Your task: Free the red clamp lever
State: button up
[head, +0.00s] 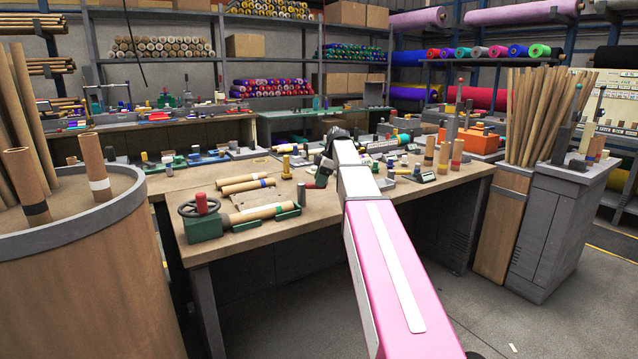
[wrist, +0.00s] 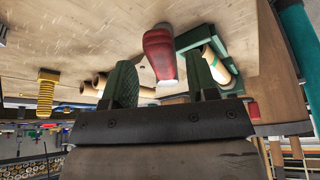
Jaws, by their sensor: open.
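The red clamp lever (wrist: 160,52) shows in the wrist view, which is turned roughly upside down. It has a broad rounded end and a narrower end. My gripper (wrist: 160,68) is open, with one green finger on each side of the lever in the picture. I see gaps between lever and fingers, and cannot tell the depth between them. A green holder (wrist: 190,42) with a cardboard tube in it is close beside the lever.
The workbench (head: 225,262) carries a green vise (head: 205,224) with a handwheel and red knob at the front left. Loose cardboard tubes (head: 247,186) and a yellow bolt-like piece (head: 286,167) lie or stand near my gripper. A round barrel (head: 80,270) stands left.

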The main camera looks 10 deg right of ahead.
jog(key=v, duration=0.9)
jog(key=shift+r, duration=0.25)
jog(key=shift+d, duration=0.15)
